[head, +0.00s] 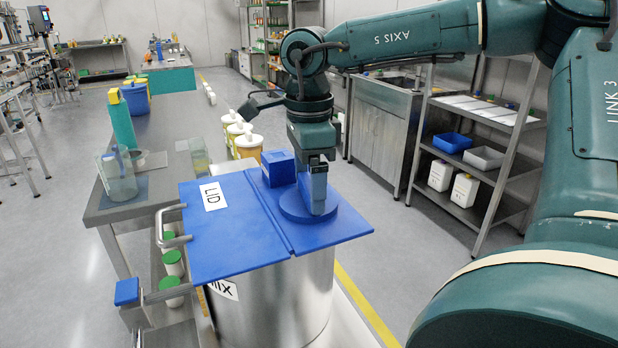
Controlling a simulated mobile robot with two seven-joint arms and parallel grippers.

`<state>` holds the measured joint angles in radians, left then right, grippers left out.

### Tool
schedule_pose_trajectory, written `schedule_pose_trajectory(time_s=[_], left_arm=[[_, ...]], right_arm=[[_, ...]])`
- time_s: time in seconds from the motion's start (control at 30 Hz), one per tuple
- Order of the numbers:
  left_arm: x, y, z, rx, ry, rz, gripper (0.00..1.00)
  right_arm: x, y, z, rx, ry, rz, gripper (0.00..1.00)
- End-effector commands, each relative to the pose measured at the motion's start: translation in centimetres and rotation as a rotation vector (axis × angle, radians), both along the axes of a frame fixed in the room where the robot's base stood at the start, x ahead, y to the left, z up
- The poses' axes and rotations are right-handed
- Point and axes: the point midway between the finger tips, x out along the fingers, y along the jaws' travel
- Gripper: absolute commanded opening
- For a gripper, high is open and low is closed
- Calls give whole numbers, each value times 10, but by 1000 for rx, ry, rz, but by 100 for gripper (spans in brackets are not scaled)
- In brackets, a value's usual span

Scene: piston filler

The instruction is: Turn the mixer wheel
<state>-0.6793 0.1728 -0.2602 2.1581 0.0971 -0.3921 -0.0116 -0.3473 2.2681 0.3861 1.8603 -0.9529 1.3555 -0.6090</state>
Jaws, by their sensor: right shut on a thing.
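The mixer is a large steel drum (265,305) with a flat blue top. The left part of the top is a blue lid (215,240) with a white LID label, lying flat. A round blue wheel (290,210) sits on the right part of the top. My right gripper (318,208) points straight down at the wheel and is shut at its right side. The part between its fingertips, probably the wheel's handle, is hidden by the fingers. A blue box (279,168) stands on the top just behind the wheel. My left gripper is not in view.
A steel table (110,215) left of the drum bears a clear container (117,176). Jars with green caps (171,262) stand on a shelf beside the drum. Yellow containers with white lids (248,147) stand behind it. A shelf rack (480,150) is at the right.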

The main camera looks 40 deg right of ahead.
Motion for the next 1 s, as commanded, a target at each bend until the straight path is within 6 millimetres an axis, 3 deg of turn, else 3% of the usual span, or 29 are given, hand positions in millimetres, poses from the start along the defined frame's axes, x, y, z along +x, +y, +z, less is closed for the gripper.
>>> schedule_pose_trajectory(time_s=[0.4, 0.9, 0.93, 1.0], left_arm=[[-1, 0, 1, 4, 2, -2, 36], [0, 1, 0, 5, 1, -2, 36], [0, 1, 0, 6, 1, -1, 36], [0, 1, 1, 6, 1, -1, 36]], right_arm=[[1, 1, 2, 2, -7, 160, 61], [1, 1, 2, 2, -7, 175, 61], [1, 1, 2, 2, -7, 175, 86], [1, 1, 2, 3, -6, 174, 92]])
